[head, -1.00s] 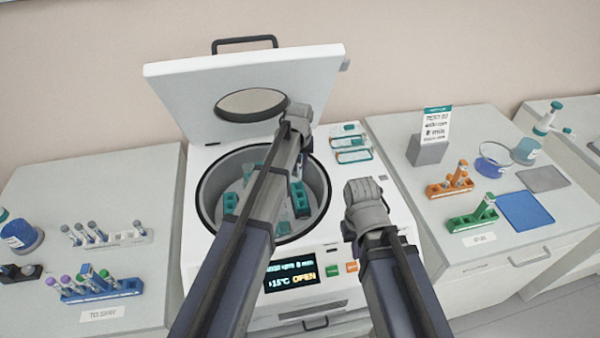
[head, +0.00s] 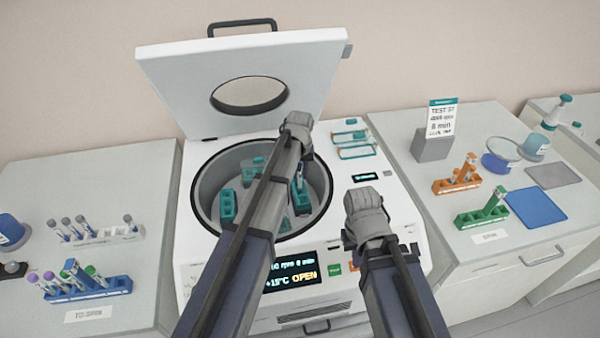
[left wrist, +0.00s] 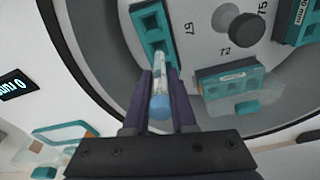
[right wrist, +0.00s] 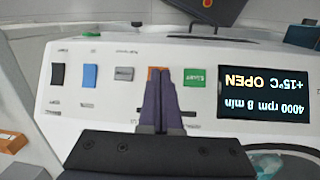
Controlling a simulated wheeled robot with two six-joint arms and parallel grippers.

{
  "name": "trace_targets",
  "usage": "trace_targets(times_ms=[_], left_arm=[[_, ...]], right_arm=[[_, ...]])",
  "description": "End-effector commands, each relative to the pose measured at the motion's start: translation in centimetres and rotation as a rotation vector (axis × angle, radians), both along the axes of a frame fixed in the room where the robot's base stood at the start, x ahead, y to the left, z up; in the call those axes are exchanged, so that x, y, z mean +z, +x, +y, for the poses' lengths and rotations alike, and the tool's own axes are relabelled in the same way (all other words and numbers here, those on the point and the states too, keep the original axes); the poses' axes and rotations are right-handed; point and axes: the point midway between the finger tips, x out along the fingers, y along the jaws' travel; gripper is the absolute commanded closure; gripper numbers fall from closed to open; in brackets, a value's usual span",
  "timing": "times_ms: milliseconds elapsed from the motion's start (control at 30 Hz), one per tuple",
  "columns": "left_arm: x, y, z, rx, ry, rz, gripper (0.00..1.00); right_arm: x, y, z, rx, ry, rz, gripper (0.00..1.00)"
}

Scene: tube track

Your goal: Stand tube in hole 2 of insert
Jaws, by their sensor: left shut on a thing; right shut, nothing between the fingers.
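My left gripper (left wrist: 160,80) is shut on a tube (left wrist: 160,98) with a blue cap, inside the open centrifuge bowl. The clear end of the tube points at a teal insert (left wrist: 150,22) with square holes. In the left wrist view the tube's tip overlaps the insert's near end; I cannot tell whether it is in a hole or above it, nor which hole is 2. In the head view my left arm partly hides this insert (head: 301,203). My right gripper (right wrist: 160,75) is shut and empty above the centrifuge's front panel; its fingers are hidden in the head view.
The centrifuge lid (head: 180,80) stands open behind the bowl. Blue (head: 115,287) and white (head: 80,241) racks stand left; orange (head: 440,186) and green (head: 466,219) racks stand right.

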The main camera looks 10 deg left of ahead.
Motion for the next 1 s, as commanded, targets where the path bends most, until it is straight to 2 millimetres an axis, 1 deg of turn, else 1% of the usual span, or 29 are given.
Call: trace_targets(times_ms=[33,333,533,833,1000], left_arm=[[-0.49,0.0,0.0,0.0,0.0,0.0,1.0],[-0.32,0.0,0.0,0.0,0.0,0.0,1.0],[-0.73,-0.04,-0.02,0.0,0.0,0.0,1.0],[-0.75,-0.04,-0.03,0.0,0.0,0.0,1.0],[-1.18,-0.04,-0.03,0.0,0.0,0.0,1.0]], right_arm=[[-0.48,0.0,0.0,0.0,0.0,0.0,1.0],[-0.32,0.0,0.0,0.0,0.0,0.0,1.0],[-0.73,0.0,0.0,0.0,0.0,0.0,1.0],[-0.74,0.0,0.0,0.0,0.0,0.0,1.0],[-1.18,0.0,0.0,0.0,0.0,0.0,1.0]])
